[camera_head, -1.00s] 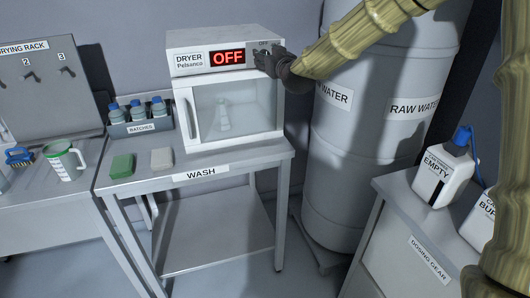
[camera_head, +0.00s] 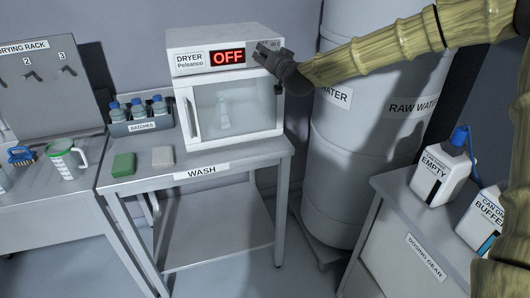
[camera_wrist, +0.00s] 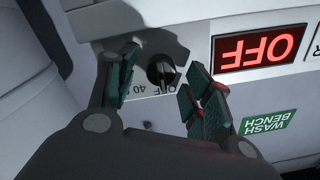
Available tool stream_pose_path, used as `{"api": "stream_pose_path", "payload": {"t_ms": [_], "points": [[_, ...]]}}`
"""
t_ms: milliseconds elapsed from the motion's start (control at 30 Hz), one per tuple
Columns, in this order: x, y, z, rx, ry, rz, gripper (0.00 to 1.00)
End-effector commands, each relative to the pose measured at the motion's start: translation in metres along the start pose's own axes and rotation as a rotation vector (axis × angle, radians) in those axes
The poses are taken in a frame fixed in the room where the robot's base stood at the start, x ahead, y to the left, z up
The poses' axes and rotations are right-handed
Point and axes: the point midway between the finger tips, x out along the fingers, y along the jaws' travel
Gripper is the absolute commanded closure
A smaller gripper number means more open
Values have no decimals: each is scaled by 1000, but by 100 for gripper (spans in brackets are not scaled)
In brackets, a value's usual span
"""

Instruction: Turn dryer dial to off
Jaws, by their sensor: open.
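The dryer (camera_head: 226,86) is a white box with a glass door, standing on the wash bench. Its red display (camera_head: 228,57) reads OFF. The display also shows upside down in the wrist view (camera_wrist: 260,48). The dial (camera_wrist: 160,70) is a small dark knob beside the display, with "OFF" and "40" printed next to it. My gripper (camera_wrist: 157,88) is open, with its green-padded fingers on either side of the dial and apart from it. In the head view my gripper (camera_head: 262,55) is in front of the dryer's upper right panel and hides most of the dial.
The wash bench (camera_head: 240,153) holds a green block (camera_head: 122,165), a pale block (camera_head: 162,157) and a rack of batch bottles (camera_head: 140,125). A large raw water tank (camera_head: 350,150) stands close on the right. A flask (camera_head: 223,114) shows behind the dryer door.

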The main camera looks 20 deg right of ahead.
Motion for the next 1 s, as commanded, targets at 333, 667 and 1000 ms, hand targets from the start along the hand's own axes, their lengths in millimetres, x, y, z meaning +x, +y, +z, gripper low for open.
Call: {"api": "stream_pose_path", "payload": {"t_ms": [333, 667, 1000], "points": [[0, 1, 0, 162, 5, -2, 49], [-23, 0, 0, 186, 6, -5, 49], [-65, 2, 1, 186, 6, -4, 49]]}}
